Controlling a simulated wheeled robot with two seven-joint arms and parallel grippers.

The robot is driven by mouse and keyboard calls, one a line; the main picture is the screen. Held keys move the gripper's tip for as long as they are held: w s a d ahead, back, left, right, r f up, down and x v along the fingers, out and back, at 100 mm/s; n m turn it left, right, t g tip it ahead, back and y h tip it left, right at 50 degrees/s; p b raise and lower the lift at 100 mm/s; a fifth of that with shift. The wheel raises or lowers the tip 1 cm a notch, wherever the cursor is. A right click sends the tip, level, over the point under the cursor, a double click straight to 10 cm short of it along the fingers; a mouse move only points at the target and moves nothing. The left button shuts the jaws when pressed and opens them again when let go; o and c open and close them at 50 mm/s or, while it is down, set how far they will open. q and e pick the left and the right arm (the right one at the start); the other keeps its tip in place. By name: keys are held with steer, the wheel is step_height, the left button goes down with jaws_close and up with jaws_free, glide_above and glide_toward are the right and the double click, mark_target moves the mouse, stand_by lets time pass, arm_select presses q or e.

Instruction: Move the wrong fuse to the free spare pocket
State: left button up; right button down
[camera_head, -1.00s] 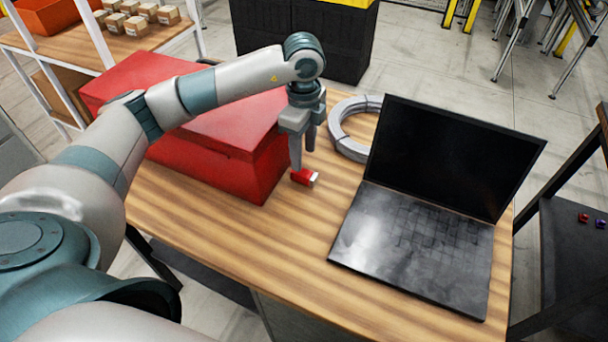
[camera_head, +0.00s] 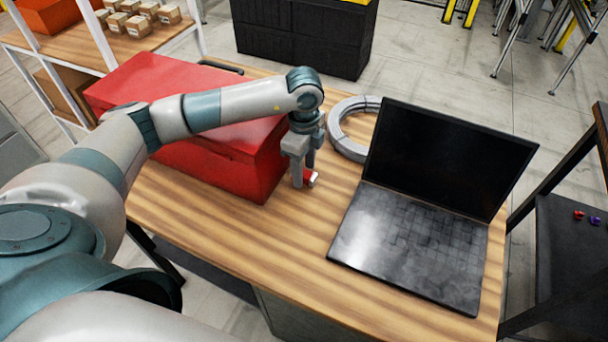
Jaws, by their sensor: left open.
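A small red fuse with a pale end (camera_head: 313,179) is at the wooden table top, between the red box and the laptop. My left gripper (camera_head: 304,178) is open and points down over it. A finger stands in front of the fuse and hides part of it. I cannot tell whether the fingers touch it. No fuse pocket can be made out in this view. My right gripper is not in view.
A large red box (camera_head: 225,155) stands left of the gripper. An open black laptop (camera_head: 405,245) is to the right, and a grey coil (camera_head: 347,147) lies behind. Small red and blue pieces (camera_head: 579,215) sit on a dark shelf (camera_head: 575,260) at far right.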

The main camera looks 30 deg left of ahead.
mark_target(304, 172)
arm_select(q)
jaws_close()
steer(key=shift+r+p, duration=0.55)
steer(key=shift+r, duration=0.3)
step_height(304, 172, up, 3)
steer(key=shift+f+p, duration=0.2)
steer(key=shift+p, duration=0.65)
steer(key=d+r+p, duration=0.5)
steer(key=d+r, duration=0.1)
steer(key=d, duration=0.5)
steer(key=shift+s+d+r, duration=0.25)
steer(key=shift+d+r, duration=0.1)
